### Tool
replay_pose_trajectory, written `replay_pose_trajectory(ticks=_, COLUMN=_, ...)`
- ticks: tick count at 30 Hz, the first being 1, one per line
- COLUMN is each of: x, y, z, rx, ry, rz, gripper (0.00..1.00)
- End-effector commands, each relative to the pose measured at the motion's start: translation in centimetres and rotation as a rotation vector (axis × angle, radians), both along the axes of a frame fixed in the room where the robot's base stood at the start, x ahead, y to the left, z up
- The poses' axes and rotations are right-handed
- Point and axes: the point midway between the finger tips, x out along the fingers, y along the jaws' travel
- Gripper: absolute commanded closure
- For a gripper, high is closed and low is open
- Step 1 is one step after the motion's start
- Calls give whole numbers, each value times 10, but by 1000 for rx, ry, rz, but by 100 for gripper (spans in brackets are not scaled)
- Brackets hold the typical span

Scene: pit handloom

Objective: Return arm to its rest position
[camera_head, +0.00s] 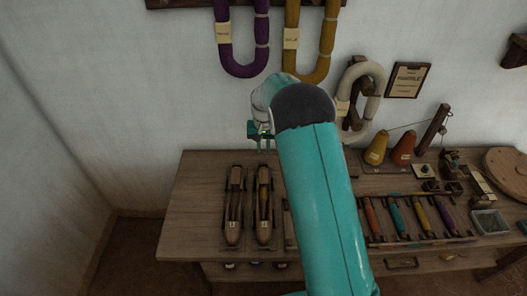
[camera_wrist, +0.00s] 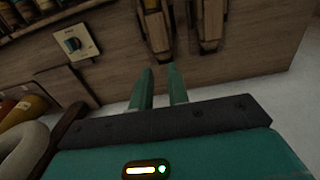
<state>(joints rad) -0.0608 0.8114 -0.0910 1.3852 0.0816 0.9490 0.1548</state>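My teal arm reaches up and forward from the bottom of the head view. My gripper (camera_head: 261,140) hangs above the back edge of the wooden table (camera_head: 195,185), near the pale wall. In the wrist view its two teal fingers (camera_wrist: 160,74) stand apart with nothing between them. Two wooden shuttles (camera_head: 234,207) (camera_head: 264,205) lie side by side on the table, below and apart from the gripper. Their ends also show at the top of the wrist view (camera_wrist: 157,30). My arm hides part of the table's middle.
Purple (camera_head: 240,50) and mustard (camera_head: 313,70) yarn hanks hang on the wall, with a cream hank (camera_head: 374,95) lower right. Orange (camera_head: 376,149) and rust (camera_head: 403,148) cones stand at the table's back. Several coloured bobbins (camera_head: 421,214) lie right of my arm. The table's left end is bare.

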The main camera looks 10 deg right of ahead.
Motion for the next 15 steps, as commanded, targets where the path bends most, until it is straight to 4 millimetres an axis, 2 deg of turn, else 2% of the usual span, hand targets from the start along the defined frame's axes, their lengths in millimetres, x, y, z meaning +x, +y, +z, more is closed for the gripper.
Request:
replay_pose_trajectory(ticks=11, x=0, y=0, z=0, rx=0, ry=-1, rz=0, gripper=83)
replay_pose_trajectory(ticks=15, x=-3, y=0, z=11, rx=1, ry=-10, rz=2, gripper=83)
